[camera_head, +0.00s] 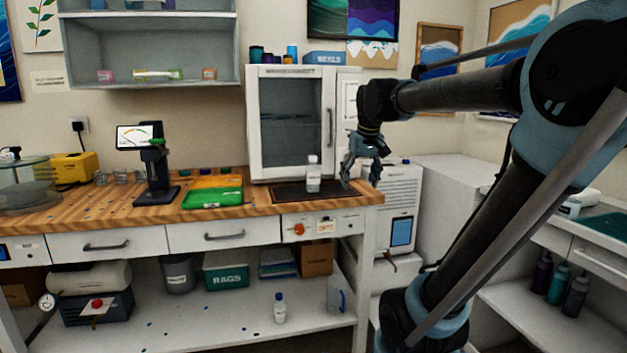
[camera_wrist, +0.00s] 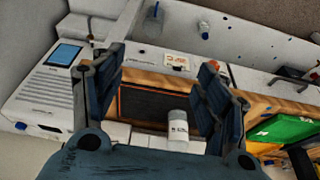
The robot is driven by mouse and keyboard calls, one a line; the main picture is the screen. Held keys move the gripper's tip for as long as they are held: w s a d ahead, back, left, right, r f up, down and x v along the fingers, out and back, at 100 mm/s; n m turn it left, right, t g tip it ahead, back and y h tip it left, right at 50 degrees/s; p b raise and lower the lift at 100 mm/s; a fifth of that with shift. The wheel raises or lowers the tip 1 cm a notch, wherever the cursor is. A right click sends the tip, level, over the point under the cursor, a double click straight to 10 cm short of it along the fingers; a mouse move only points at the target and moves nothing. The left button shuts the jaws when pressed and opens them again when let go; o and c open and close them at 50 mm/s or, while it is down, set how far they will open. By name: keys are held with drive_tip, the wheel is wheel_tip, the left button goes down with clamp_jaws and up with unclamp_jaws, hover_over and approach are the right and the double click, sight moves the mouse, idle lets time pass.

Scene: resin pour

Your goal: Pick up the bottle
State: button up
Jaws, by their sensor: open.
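A clear bottle with a white cap (camera_head: 313,176) stands upright on a dark mat (camera_head: 290,194) at the right end of the wooden bench. My gripper (camera_head: 361,180) hangs to the right of this bottle, near the bench's right edge, apart from it. In the wrist view my gripper (camera_wrist: 163,64) has its fingers spread with nothing between the tips. The bottle (camera_wrist: 178,128) shows there low in the picture, near the right finger. A similar bottle with a blue cap (camera_head: 280,309) stands on the shelf below the bench.
A white cabinet (camera_head: 257,122) stands behind the mat. A green tray (camera_head: 212,198) and a dark stand with a screen (camera_head: 155,165) are further left on the bench. A white machine (camera_head: 402,200) stands right of the bench. A clear jug (camera_head: 336,296) is below.

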drive_tip(key=w+a+r+n+y, duration=0.1)
drive_tip(key=w+a+r+n, duration=0.1)
drive_tip(key=w+a+r, duration=1.1)
hover_over(313, 172)
drive_tip(key=shift+t, duration=0.3)
drive_tip(key=f, duration=1.1)
drive_tip(key=shift+w+d, duration=0.3)
drive_tip(key=shift+d+x, duration=0.2)
drive_tip(key=shift+x, duration=3.1)
drive_tip(key=c, duration=1.3)
drive_tip(key=shift+c, duration=0.2)
